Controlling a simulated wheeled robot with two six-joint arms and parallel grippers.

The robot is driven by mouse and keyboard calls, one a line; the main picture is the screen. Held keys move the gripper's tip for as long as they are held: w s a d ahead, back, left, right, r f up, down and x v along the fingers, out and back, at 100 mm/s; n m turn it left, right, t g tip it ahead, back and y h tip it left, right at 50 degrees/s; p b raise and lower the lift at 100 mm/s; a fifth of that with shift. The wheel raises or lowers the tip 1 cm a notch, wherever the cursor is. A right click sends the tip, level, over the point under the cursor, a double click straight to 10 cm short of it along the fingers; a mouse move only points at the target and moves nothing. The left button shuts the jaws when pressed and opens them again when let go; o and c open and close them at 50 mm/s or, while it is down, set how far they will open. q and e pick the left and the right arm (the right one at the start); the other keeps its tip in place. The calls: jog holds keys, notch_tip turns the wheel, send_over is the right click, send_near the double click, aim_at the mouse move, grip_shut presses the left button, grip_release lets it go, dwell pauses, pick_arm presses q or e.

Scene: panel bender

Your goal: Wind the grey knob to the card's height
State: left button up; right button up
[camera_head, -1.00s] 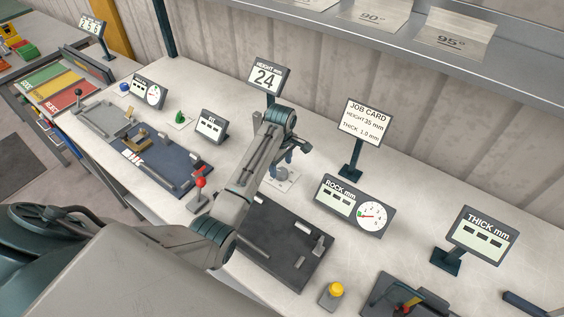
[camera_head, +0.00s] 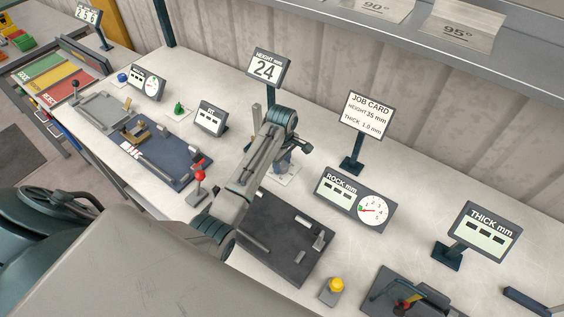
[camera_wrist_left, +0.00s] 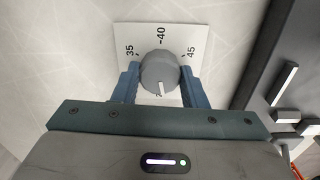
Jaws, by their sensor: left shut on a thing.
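The grey knob (camera_wrist_left: 160,72) sits on a white dial plate (camera_wrist_left: 188,38) marked 35, 40 and 45 in the left wrist view. Its pale pointer mark faces down in that view, toward a number that is mostly hidden. My left gripper (camera_wrist_left: 160,80) is shut on the knob, one blue finger on each side. In the head view my left gripper (camera_head: 283,160) is largely hidden behind its arm. The HEIGHT mm display (camera_head: 266,68) reads 24. The job card (camera_head: 368,116) reads height 35 mm and thick 1.0 mm. My right gripper is not in view.
The ROCK mm gauge (camera_head: 354,199) and the THICK mm display (camera_head: 477,231) stand to the right. A dark plate (camera_head: 279,243) lies in front of the dial. A red-topped lever (camera_head: 199,184) stands left of my arm, and a yellow button (camera_head: 336,285) lies in front.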

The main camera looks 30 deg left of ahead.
pick_arm(q)
jog(key=shift+m, duration=0.8)
jog(key=m, duration=0.2)
jog(key=shift+m, duration=0.3)
jog(key=m, duration=0.3)
jog(key=shift+a+m, duration=0.1)
jog(key=shift+m, duration=0.2)
jog(key=m, duration=1.2)
jog(key=shift+m, duration=0.4)
jog(key=m, duration=0.5)
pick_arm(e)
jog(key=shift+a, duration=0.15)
pick_arm(q)
jog(key=shift+m, duration=0.4)
